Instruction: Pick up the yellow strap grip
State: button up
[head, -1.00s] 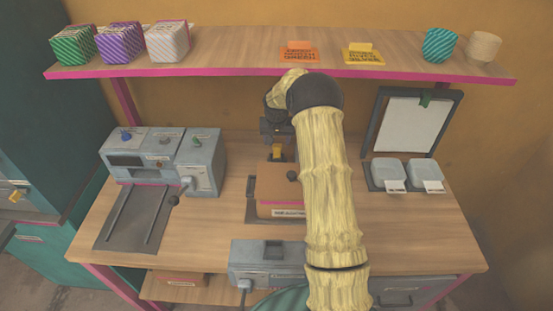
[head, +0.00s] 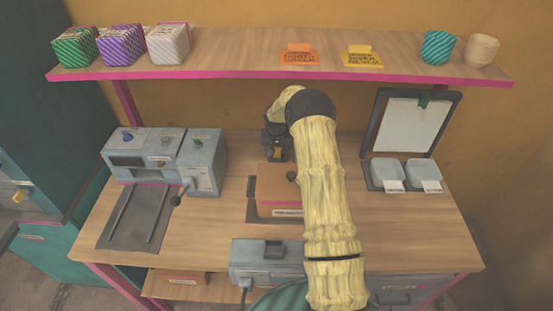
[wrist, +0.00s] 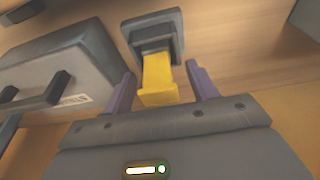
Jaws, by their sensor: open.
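The yellow strap grip (wrist: 158,80) is a small yellow block on a dark grey square mount (wrist: 154,28) in the wrist view. My gripper (wrist: 162,84) is open, with one purple finger on each side of the yellow grip. Gaps show between the grip and both fingers, and nothing is held. In the head view my gripper (head: 277,143) is low behind the brown box, at the back of the bench. A bit of yellow (head: 277,154) shows there. My arm hides part of this area.
The brown box (head: 280,188) with a dark knob stands in front of my gripper. A grey machine (head: 165,160) is on the left, grey trays (head: 388,173) on the right. The shelf's pink edge (head: 230,74) runs overhead. A grey box with a dark handle (wrist: 55,75) is close in the wrist view.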

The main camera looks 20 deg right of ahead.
jog(key=c, duration=1.1)
jog(key=shift+r, duration=0.1)
